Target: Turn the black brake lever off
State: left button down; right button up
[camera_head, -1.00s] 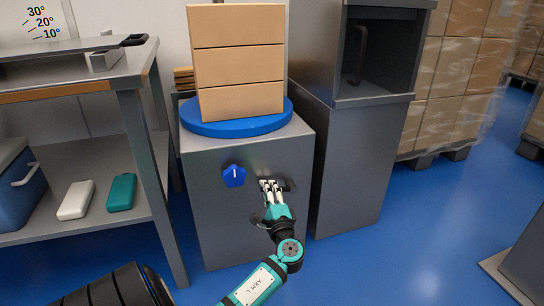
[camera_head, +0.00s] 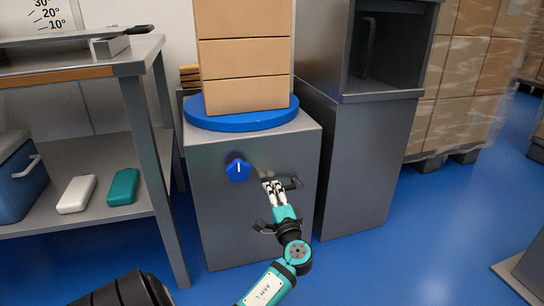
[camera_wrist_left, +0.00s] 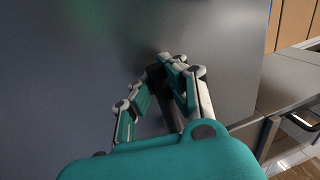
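The black brake lever (camera_head: 292,184) is on the front of the grey cabinet (camera_head: 220,220), right of a blue knob (camera_head: 238,169). My left gripper (camera_head: 272,187) is at the lever, its pale fingertips overlapping the lever's left part. In the left wrist view, the fingers (camera_wrist_left: 160,75) come close together around a small dark part by the grey panel; whether they grip it is unclear. A dark piece (camera_head: 264,227) shows left of the gripper's palm; I cannot tell what it belongs to. My right gripper is out of view.
Stacked cardboard boxes (camera_head: 243,75) stand on a blue round turntable (camera_head: 235,122) atop the cabinet. A shelf unit (camera_head: 150,110) on the left holds a white case (camera_head: 76,194) and a teal case (camera_head: 123,187). A taller grey cabinet (camera_head: 360,170) stands close on the right.

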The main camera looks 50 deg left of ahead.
aim_at(269, 153)
pick_arm(q)
jog(key=c, duration=1.3)
grip_release()
jog(key=shift+d+f, duration=0.15)
jog(key=shift+f, duration=0.05)
jog(key=shift+r, duration=0.1)
jog(key=shift+r, duration=0.15)
notch_tip(269, 153, up, 10)
jog(key=shift+f, duration=0.2)
jog(key=shift+d, duration=0.1)
